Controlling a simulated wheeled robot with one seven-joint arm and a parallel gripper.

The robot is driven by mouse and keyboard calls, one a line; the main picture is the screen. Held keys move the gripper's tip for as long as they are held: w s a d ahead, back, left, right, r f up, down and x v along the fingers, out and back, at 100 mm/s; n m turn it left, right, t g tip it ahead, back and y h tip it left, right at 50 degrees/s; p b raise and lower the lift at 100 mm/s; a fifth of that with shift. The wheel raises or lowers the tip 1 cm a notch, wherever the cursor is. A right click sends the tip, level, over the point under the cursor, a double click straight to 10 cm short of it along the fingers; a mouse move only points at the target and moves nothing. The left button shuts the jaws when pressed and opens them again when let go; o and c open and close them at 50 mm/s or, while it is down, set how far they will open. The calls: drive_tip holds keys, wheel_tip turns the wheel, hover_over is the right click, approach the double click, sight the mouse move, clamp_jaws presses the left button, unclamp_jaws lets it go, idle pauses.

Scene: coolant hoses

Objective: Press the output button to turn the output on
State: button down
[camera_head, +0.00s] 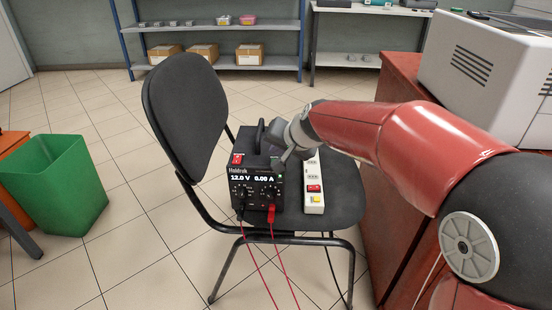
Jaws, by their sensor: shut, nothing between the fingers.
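The black power supply (257,200) sits on the seat of a black chair. Its display (253,177) is lit and reads 12.0 V and 0.00 A. The arm reaches in from the right and hides part of the supply's top.
A white power strip (313,190) with a red switch lies right of the supply. Red and black leads hang from the supply's front. The chair's backrest (186,112) rises at left, and a red-brown cabinet (378,215) stands close at right. A green bin (55,185) is far left.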

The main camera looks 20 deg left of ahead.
wheel_tip(320, 180, up, 5)
drive_tip(key=p, duration=0.3)
drive_tip(key=shift+r, duration=0.1)
drive_tip(key=s+d+r+h, duration=0.1)
drive_tip(key=s+d+h, duration=0.1)
drive_tip(key=s+d, duration=0.5)
drive_tip(key=s+d+h, duration=0.1)
drive_tip(key=s+d, duration=0.3)
drive_tip(key=d, duration=0.6)
drive_tip(key=s+d+r+h, duration=0.1)
drive_tip(key=s+d+h, duration=0.1)
drive_tip(key=s+d, duration=0.5)
drive_tip(key=s+d+f+h, duration=0.2)
drive_tip(key=s+d+f, duration=0.3)
drive_tip(key=s+d, duration=0.4)
drive_tip(key=shift+s+d+m, duration=0.2)
drive_tip(key=shift+m, duration=0.2)
